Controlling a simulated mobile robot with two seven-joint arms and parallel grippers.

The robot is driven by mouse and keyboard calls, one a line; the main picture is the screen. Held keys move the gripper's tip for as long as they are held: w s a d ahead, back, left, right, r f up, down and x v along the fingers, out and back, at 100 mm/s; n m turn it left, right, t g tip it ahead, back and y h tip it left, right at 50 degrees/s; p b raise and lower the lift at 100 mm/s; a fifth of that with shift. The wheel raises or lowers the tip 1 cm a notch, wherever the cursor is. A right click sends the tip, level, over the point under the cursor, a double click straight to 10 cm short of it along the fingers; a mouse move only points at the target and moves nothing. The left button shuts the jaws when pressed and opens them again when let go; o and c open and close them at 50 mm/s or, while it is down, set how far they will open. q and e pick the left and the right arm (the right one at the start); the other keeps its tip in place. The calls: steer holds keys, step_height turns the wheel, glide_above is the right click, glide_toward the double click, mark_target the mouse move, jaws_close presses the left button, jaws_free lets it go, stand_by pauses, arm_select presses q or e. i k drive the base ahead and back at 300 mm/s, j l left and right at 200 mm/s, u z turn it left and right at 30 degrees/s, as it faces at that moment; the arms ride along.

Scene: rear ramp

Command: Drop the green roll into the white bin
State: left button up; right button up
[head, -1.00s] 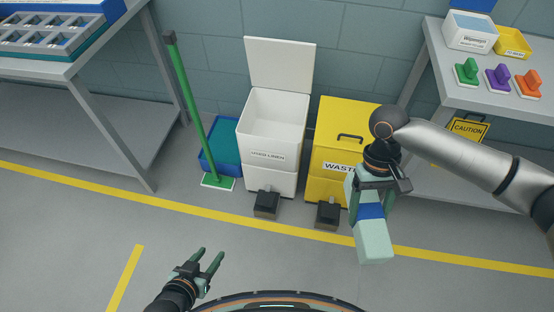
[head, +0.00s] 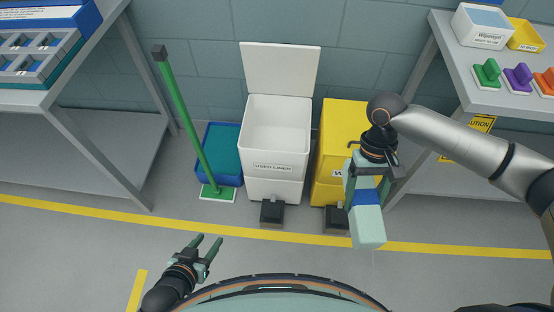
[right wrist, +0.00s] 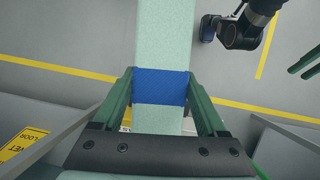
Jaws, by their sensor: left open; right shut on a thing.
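The green roll (head: 368,228) is a pale green, box-like bundle with a blue band around its middle. My right gripper (head: 366,184) is shut on it and holds it hanging in front of the yellow bin. The right wrist view shows the roll (right wrist: 161,60) between both fingers of this gripper (right wrist: 160,95), at the blue band. The white bin (head: 273,168), labelled "USED LINEN", stands against the wall with its lid raised and its inside showing empty. It is left of the roll. My left gripper (head: 207,249) is open and empty, low in front of the bins.
The yellow waste bin (head: 340,122) stands right beside the white bin, partly hidden by my right arm. Black pedals (head: 272,211) stick out in front. A green-handled mop (head: 185,120) and blue tub (head: 220,150) stand to the left. Shelves (head: 500,95) flank both sides.

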mark_target(275, 168)
steer(key=i+j+z, duration=0.1)
steer(key=i+j, duration=0.15)
steer(key=i+j+z, duration=0.1)
steer(key=i+j, duration=0.15)
steer(key=j, duration=0.2)
steer(key=i+j+z, duration=0.1)
steer(key=i+j, duration=0.15)
steer(key=j, duration=0.15)
steer(key=i+j+z, duration=0.1)
steer(key=j, duration=0.3)
steer(key=i+j+z, duration=0.1)
steer(key=i+j, duration=0.2)
steer(key=j, duration=0.15)
